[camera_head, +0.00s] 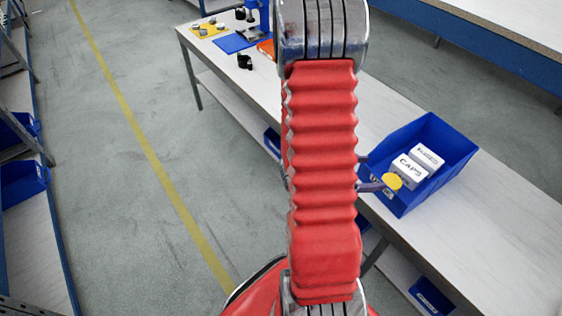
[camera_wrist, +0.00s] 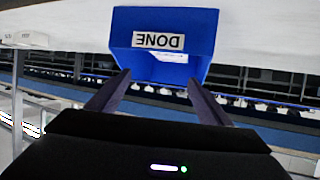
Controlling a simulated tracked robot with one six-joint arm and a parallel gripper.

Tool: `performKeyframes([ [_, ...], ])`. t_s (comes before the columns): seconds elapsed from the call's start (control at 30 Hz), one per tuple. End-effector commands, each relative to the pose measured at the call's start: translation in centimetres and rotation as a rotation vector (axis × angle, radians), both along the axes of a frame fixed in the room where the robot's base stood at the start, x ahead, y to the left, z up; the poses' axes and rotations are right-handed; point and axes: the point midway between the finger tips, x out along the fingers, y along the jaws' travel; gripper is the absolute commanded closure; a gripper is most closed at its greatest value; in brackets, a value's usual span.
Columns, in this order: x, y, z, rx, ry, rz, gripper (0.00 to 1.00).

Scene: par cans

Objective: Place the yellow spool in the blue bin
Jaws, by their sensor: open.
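The blue bin (camera_head: 457,149) stands on the long white table at the right in the head view. Its labelled front wall (camera_wrist: 187,32) shows upside down in the wrist view, with the word DONE. The yellow spool (camera_head: 392,181) shows within the bin's outline, beside the white boxes at its near left side. What it rests on cannot be made out, and it does not show in the wrist view. My gripper (camera_wrist: 158,80) is open, with nothing visible between its fingers. It is just outside the bin's front, with a fingertip close left of the spool in the head view.
White boxes (camera_head: 410,169), one marked CAPS, sit in the bin. The table (camera_head: 505,225) is bare in front of the bin. A yellow tray (camera_head: 208,30) and a blue mat (camera_head: 233,43) lie at its far end. Shelves with blue bins (camera_head: 22,182) stand at the left.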

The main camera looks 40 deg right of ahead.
Motion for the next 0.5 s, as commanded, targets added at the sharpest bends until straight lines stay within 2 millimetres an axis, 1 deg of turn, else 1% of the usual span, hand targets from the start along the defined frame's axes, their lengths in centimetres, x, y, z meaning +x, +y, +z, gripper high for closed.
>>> performKeyframes([
  [0.07, 0.1, 0.0, 0.0, 0.0, -0.002, 0.001, 0.27],
  [0.17, 0.9, 0.0, 0.1, 0.007, -0.021, 0.024, 0.27],
  [0.27, 3.2, 0.0, 0.4, 0.028, -0.069, 0.082, 0.27],
  [0.37, 6.9, 0.5, 1.0, 0.065, -0.142, 0.18, 0.27],
  [0.4, 8.7, 0.9, 1.4, 0.084, -0.175, 0.228, 0.27],
  [0.47, 11.6, 1.7, 2.1, 0.116, -0.223, 0.31, 0.27],
  [0.5, 13.4, 2.4, 2.6, 0.139, -0.252, 0.364, 0.27],
])
